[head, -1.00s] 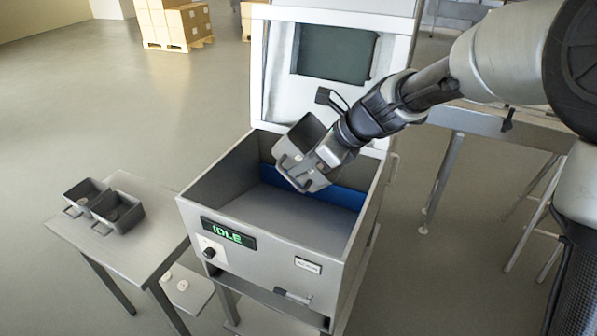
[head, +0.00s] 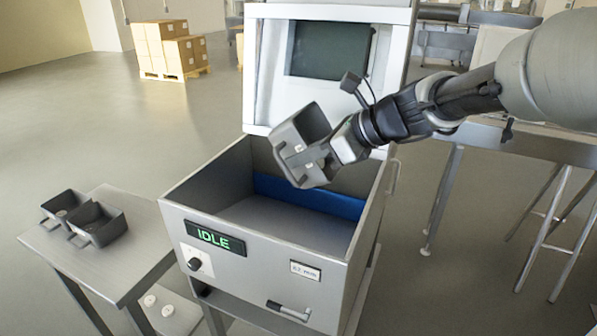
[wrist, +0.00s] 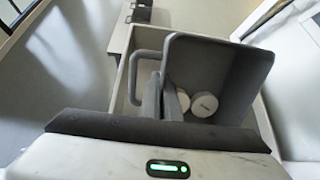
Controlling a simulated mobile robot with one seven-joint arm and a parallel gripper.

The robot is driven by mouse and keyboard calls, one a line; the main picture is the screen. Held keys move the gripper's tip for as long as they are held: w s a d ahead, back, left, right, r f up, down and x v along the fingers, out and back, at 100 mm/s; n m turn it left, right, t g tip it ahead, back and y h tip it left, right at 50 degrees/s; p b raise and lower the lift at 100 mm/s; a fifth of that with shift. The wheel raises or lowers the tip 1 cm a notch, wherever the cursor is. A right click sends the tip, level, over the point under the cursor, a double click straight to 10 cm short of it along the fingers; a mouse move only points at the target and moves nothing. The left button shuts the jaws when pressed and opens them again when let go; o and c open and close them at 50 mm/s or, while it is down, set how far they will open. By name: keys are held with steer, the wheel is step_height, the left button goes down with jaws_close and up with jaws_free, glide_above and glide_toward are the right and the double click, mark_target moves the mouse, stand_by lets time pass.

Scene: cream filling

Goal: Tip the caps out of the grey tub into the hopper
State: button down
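The grey tub (head: 292,133) hangs over the open hopper (head: 300,262), tilted, in the head view. My gripper (head: 325,158) holds it at the handle side. In the wrist view the gripper fingers (wrist: 162,100) are closed at the handle (wrist: 142,68) beside the tub (wrist: 238,72). White caps (wrist: 204,104) rest low inside the tub, near its wall; at least two show. The hopper's floor looks empty where visible, with a blue band along the back inside.
The hopper's display (head: 215,237) reads IDLE. Its raised lid (head: 262,70) stands behind. Two more dark tubs (head: 98,226) sit on a side table (head: 135,265) at left. White caps (head: 150,300) lie on a lower shelf. Boxes (head: 165,42) stand on a pallet far back.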

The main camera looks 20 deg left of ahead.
steer(key=shift+f+y+b, duration=0.3)
steer(key=shift+f+b, duration=0.05)
steer(key=shift+b, duration=0.65)
steer(key=y+b, duration=0.1)
steer(key=b, duration=0.1)
steer(key=y+b, duration=0.1)
steer(key=b, duration=0.4)
steer(key=shift+d+f+y, duration=0.25)
steer(key=shift+f+y, duration=0.1)
steer(key=shift+y, duration=0.05)
steer(key=y+b, duration=0.1)
steer(key=b, duration=0.3)
steer(key=f+y+b, duration=0.1)
steer(key=y+b, duration=0.1)
steer(key=b, duration=0.2)
steer(key=shift+d+t, duration=0.1)
steer(key=shift+t, duration=0.2)
steer(key=shift+s+r+y, duration=0.1)
steer(key=shift+y, duration=0.6)
steer(key=shift+f+m+t+y, duration=0.25)
steer(key=shift+m+t+y, duration=0.05)
steer(key=shift+y, duration=1.5)
